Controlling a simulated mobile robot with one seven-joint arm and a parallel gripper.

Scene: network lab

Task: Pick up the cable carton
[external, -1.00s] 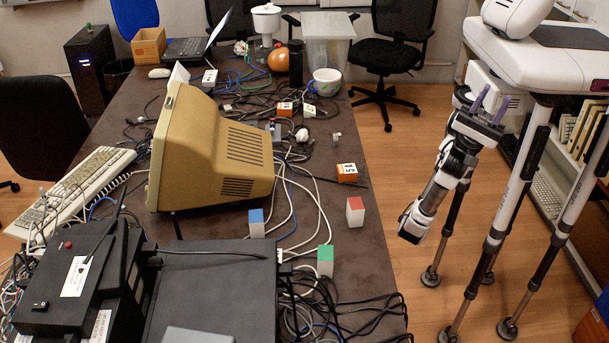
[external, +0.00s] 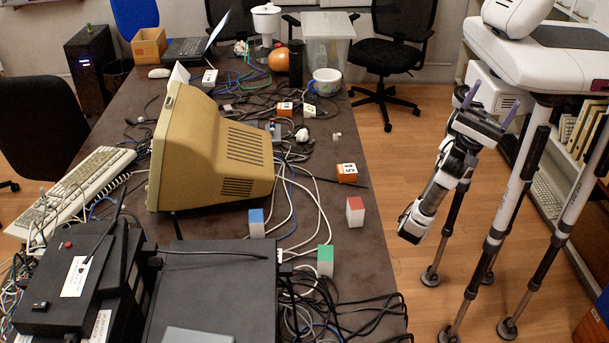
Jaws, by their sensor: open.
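No box carries a readable cable carton name. A small orange box with a white, dark-marked face (external: 347,173) lies on the table's right side. A similar orange box (external: 285,109) sits farther back among cables. A brown open cardboard box (external: 149,47) stands at the far left end. I cannot tell which is the cable carton. My gripper (external: 491,108), with two purple fingers pointing up, is open and empty. It is off the table's right side, over the floor, apart from every box.
A beige monitor (external: 222,155) fills the table's middle. Red-white (external: 355,211), green-white (external: 325,260) and blue-white (external: 256,223) blocks stand near its right. Loose cables cover much of the table (external: 352,275).

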